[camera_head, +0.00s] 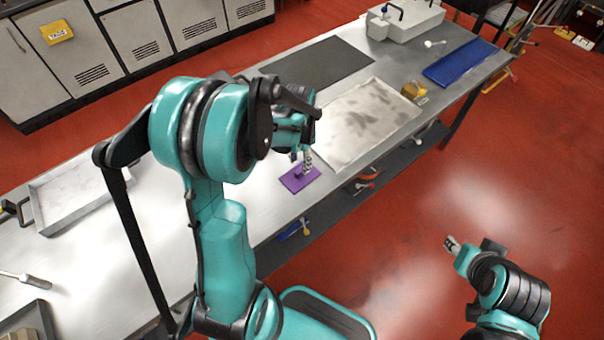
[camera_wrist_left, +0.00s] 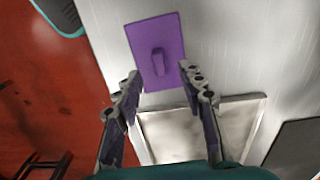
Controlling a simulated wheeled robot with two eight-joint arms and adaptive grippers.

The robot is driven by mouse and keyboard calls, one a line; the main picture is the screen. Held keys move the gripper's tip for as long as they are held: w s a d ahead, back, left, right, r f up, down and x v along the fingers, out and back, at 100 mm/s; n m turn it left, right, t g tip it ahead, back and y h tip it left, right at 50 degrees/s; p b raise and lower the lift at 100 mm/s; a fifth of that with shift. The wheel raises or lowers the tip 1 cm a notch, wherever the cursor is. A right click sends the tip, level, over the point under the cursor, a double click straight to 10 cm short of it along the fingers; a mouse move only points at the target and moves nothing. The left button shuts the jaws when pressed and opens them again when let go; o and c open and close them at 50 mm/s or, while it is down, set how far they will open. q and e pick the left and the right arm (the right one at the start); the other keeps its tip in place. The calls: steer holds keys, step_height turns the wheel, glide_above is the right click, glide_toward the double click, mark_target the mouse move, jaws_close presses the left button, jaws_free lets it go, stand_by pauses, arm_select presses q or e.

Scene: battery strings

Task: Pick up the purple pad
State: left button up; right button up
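The purple pad (camera_head: 298,180) is a flat rectangle lying on the metal workbench near its front edge. In the left wrist view the pad (camera_wrist_left: 155,35) shows a small raised purple grip (camera_wrist_left: 160,62) on top. My left gripper (camera_head: 307,160) is over the pad in the head view. In the left wrist view its two fingers (camera_wrist_left: 162,83) are spread apart, with nothing between them, and the raised grip lies just beyond the fingertips. My right gripper (camera_head: 451,243) is out over the red floor, away from the bench; its fingers are too small to read.
A shallow metal tray (camera_head: 395,139) lies right of the pad, with a dark mat (camera_head: 318,64) behind. A gold object (camera_head: 412,90), a blue mat (camera_head: 460,63) and a white box (camera_head: 408,18) are farther right. Another tray (camera_head: 50,228) lies left.

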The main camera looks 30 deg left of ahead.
mark_target(300, 171)
arm_select(q)
step_height(300, 171, down, 5)
steer(key=shift+r+b, duration=0.1)
steer(key=shift+b, duration=0.95)
jaws_close()
steer(key=shift+r, duration=0.1)
